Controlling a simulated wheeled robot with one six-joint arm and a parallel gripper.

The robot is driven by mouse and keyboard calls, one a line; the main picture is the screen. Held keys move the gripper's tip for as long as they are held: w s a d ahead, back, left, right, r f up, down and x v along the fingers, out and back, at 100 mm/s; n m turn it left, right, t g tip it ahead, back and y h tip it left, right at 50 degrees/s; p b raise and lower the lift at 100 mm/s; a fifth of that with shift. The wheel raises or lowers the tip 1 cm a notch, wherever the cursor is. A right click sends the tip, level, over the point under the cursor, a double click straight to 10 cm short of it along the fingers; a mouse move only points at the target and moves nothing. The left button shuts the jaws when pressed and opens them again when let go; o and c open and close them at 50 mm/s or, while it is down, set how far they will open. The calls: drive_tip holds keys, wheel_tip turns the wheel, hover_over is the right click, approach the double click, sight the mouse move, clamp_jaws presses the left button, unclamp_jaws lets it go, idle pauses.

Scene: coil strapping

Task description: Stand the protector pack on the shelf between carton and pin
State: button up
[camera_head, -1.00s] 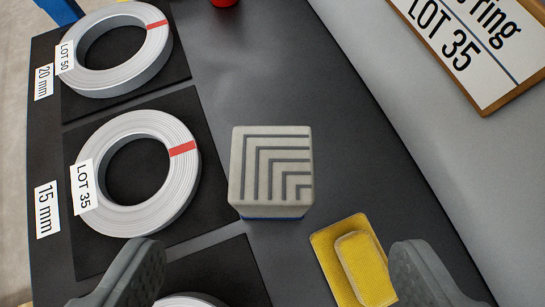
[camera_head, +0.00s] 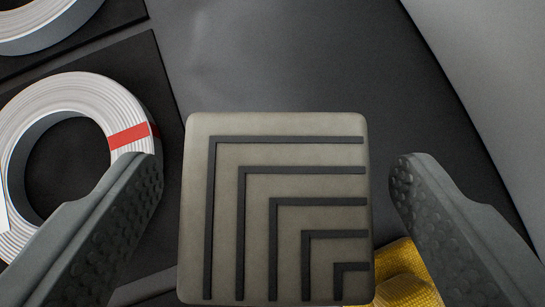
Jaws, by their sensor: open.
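The protector pack (camera_head: 225,215), a grey-beige block with dark nested L-shaped lines on its top, stands on the dark surface in the lower middle of the view. My gripper (camera_head: 275,170) is open, with one finger on each side of the pack. No carton, pin or shelf can be made out in this view.
A coil of pale strap with a red band (camera_head: 130,136) lies on a dark mat at the left. Part of another coil (camera_head: 40,25) shows at the upper left. A yellow item (camera_head: 408,285) is partly hidden behind the pack and the right finger. The dark surface (camera_head: 300,60) beyond the pack is clear. A grey wall (camera_head: 490,80) rises at the right.

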drive_tip(key=shift+w+f, duration=0.35)
drive_tip(key=shift+w, duration=0.05)
drive_tip(key=shift+c, duration=0.2)
drive_tip(key=c, duration=1.3)
drive_tip(key=shift+o, duration=0.2)
drive_tip(key=shift+a+r, duration=0.2)
drive_tip(key=shift+r, duration=0.35)
wheel_tip(320, 180, up, 6)
drive_tip(key=shift+f, duration=0.2)
drive_tip(key=shift+s+a+r, duration=0.1)
drive_tip(key=shift+r, duration=0.15)
drive_tip(key=s+a, duration=0.3)
drive_tip(key=a, duration=0.6)
drive_tip(key=s+a, duration=0.3)
drive_tip(key=a, duration=0.6)
drive_tip(key=shift+a, duration=0.2)
